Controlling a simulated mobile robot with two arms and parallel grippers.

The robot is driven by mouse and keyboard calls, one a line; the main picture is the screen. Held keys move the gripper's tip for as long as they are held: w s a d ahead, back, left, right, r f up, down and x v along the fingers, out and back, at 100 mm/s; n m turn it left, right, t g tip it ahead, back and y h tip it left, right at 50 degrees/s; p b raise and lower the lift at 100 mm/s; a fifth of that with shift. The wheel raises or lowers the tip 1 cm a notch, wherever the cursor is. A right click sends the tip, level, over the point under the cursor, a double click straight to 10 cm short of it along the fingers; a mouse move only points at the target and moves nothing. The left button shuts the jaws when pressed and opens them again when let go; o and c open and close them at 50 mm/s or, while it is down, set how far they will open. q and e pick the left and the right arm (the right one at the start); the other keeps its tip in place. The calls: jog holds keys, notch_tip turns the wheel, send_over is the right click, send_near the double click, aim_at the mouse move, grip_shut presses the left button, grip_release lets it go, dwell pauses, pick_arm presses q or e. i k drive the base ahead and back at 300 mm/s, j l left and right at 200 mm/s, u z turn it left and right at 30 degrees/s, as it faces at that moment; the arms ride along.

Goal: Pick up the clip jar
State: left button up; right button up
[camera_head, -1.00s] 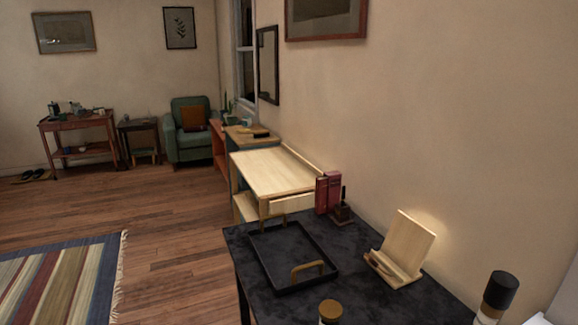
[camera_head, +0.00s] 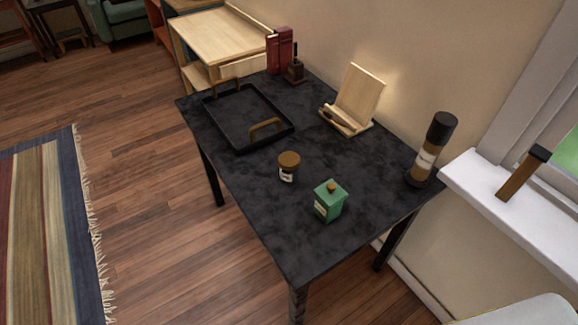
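A small jar (camera_head: 288,167) with a wide brown lid and a pale label stands upright near the middle of the black table (camera_head: 250,200). It looks like the clip jar, but its contents are too small to make out. A green canister (camera_head: 329,201) with a brown knob stands to its right and nearer to me, apart from it. Neither of my grippers is in view.
A black tray (camera_head: 222,134) with brass-coloured handles lies behind the jar. A wooden stand (camera_head: 357,97), red books (camera_head: 280,50) and a dark-capped cylinder (camera_head: 432,150) stand along the wall side. The table's near left part is clear. A white windowsill (camera_head: 490,195) is at right.

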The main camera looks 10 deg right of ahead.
aim_at(288, 178)
jog(key=k+j, duration=0.1)
jog(key=j, duration=1.05)
jog(key=k+j, duration=0.15)
jog(key=j, duration=0.45)
